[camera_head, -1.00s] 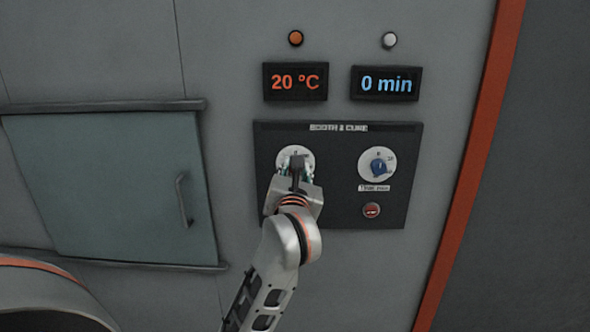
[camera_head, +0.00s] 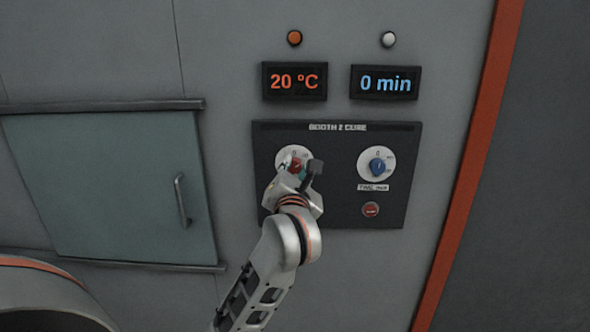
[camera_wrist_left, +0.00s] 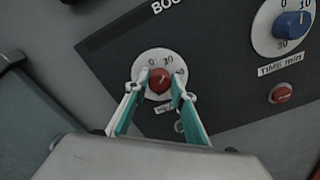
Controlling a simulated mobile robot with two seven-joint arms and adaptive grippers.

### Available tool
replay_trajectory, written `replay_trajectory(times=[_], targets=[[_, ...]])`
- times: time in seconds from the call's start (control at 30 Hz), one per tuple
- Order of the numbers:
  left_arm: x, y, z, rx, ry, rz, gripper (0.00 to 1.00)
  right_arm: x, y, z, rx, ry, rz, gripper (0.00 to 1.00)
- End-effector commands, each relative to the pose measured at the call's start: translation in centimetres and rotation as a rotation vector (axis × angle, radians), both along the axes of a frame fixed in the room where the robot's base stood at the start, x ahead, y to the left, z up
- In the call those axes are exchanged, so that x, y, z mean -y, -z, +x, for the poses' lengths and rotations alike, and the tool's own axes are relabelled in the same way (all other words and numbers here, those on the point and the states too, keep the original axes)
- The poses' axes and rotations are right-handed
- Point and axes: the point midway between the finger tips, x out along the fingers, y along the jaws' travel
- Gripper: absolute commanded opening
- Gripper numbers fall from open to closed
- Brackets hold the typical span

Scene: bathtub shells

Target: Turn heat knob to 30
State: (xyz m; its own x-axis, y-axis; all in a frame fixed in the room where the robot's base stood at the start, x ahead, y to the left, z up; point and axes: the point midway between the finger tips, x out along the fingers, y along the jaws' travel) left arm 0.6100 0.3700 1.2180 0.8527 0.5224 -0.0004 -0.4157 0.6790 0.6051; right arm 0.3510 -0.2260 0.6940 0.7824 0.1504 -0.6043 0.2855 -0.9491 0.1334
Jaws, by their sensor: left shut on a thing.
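The red heat knob (camera_head: 295,165) sits on a white dial on the left of the dark control panel. It also shows in the left wrist view (camera_wrist_left: 159,79), with scale numbers above it. My left gripper (camera_wrist_left: 157,90) has its teal-lined fingers on both sides of the knob and is shut on it. In the head view the gripper (camera_head: 298,174) covers the lower part of the dial. The temperature display (camera_head: 295,81) reads 20 °C. My right gripper is not in view.
A blue time knob (camera_head: 378,167) is to the right, with a red button (camera_head: 370,209) below it. The time display (camera_head: 386,83) reads 0 min. A teal door (camera_head: 110,185) with a handle (camera_head: 182,201) is left of the panel.

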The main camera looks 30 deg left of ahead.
Motion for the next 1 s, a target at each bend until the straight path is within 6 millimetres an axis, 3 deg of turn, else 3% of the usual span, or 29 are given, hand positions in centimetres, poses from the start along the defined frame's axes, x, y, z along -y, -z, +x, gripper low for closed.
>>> replay_trajectory(times=[0.1, 0.13, 0.2, 0.67, 1.0], targets=[[-0.1, -0.2, 0.0, 0.005, -0.002, 0.003, 0.03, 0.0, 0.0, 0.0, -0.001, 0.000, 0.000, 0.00], [-0.1, -0.2, 0.0, 0.005, -0.002, 0.003, 0.27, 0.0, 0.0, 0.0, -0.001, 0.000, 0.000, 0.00], [-0.1, -0.2, 0.0, 0.005, -0.002, 0.003, 0.41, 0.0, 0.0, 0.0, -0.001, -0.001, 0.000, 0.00], [0.5, 0.0, -0.7, 0.002, 0.001, -0.001, 0.41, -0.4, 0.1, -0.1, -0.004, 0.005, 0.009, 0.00], [3.9, 0.0, -6.2, 0.002, 0.003, -0.002, 0.41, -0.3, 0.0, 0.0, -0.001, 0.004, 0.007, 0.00]])
